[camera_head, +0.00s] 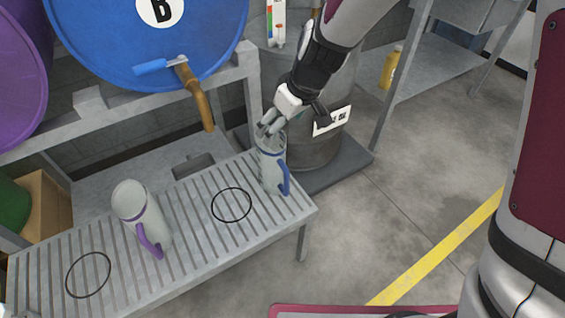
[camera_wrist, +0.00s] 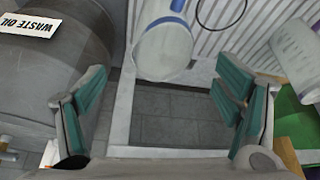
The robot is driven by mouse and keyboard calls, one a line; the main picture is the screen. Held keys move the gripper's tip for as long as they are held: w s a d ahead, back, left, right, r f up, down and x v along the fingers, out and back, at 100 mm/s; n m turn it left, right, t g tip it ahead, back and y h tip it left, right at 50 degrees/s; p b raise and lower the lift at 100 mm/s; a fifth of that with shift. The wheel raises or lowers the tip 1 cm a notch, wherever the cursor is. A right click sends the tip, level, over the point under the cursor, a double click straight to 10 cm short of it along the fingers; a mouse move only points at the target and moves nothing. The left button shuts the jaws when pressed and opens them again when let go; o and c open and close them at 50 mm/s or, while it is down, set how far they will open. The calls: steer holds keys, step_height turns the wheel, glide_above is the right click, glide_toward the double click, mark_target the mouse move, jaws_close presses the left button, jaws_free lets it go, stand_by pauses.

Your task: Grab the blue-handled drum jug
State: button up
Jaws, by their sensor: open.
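The blue-handled drum jug (camera_head: 269,172) stands upright on the slatted rack near its right end, with its blue handle facing the front right. My gripper (camera_head: 268,128) is at the jug's top rim in the head view, and its fingers partly hide the rim. In the wrist view the pale jug (camera_wrist: 163,52) lies ahead of the open fingers (camera_wrist: 160,85), around the middle, with a bit of blue handle at the top edge. The jug is not gripped. I cannot tell whether a finger touches it.
A purple-handled jug (camera_head: 143,212) stands on the slatted rack (camera_head: 200,243) to the left. The blue drum B (camera_head: 150,40) with its brass spout (camera_head: 195,95) hangs above. A grey waste oil drum (camera_head: 315,145) stands close behind the gripper. Open floor lies to the right.

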steer(key=b, duration=0.2)
glide_above(275, 168)
steer(key=w, duration=0.4)
step_height(275, 168, down, 7)
steer(key=b+x, duration=0.1)
steer(key=x, duration=0.2)
steer(key=s+b+x, duration=0.1)
steer(key=x, duration=0.1)
steer(key=shift+f+b, duration=0.15)
steer(key=shift+b, duration=0.2)
steer(key=shift+c, duration=0.3)
steer(key=c, duration=1.6)
